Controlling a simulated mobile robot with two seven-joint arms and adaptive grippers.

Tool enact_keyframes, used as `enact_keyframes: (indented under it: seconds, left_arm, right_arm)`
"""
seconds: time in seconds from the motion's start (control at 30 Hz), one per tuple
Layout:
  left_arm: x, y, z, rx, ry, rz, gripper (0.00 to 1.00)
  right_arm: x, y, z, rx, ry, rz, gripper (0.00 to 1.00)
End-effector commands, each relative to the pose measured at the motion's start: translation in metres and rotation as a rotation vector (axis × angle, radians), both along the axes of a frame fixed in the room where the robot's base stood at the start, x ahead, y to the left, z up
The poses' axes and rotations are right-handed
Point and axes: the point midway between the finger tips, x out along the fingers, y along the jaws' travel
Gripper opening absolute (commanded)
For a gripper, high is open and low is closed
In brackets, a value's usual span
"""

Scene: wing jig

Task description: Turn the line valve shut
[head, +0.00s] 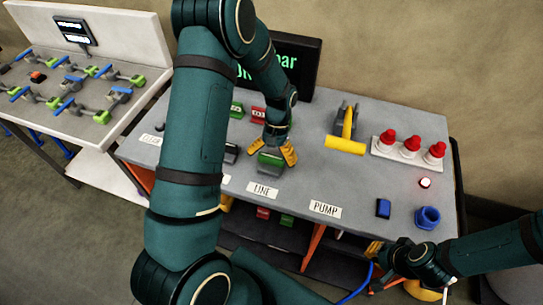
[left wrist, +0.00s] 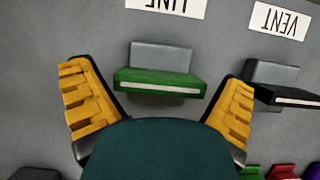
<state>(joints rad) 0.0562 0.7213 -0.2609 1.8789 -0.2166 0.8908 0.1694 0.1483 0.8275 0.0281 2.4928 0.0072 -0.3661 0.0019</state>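The line valve (head: 270,164) is a green handle on a grey block, behind the LINE label (head: 262,190) on the grey bench. My left gripper (head: 279,152) is over the valve, with its yellow fingers pointing down. In the left wrist view the green handle (left wrist: 158,82) lies crosswise between the two spread fingers. Gaps show on both sides, so the gripper is open and holds nothing. My right gripper (head: 383,267) is low at the bench's front right edge, and its fingers are too unclear to read.
A black-handled valve (left wrist: 284,95) stands beside the line valve, near the VENT label (left wrist: 278,20). A dark screen (head: 293,63) stands behind.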

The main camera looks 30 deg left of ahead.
Motion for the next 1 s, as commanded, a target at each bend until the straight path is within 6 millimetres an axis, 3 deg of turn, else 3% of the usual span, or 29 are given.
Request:
enact_keyframes:
  seconds: [0.37, 0.8, 1.0]
  left_arm:
    - [0.007, 0.002, 0.011, 0.003, -0.012, 0.003, 1.00]
    - [0.037, 0.008, 0.088, 0.001, -0.010, 0.003, 1.00]
    - [0.045, 0.010, 0.107, 0.001, -0.007, 0.001, 1.00]
  right_arm:
    - [0.000, 0.000, 0.000, 0.000, 0.000, 0.000, 0.00]
    - [0.000, 0.000, 0.000, 0.000, 0.000, 0.000, 0.00]
    - [0.000, 0.000, 0.000, 0.000, 0.000, 0.000, 0.00]
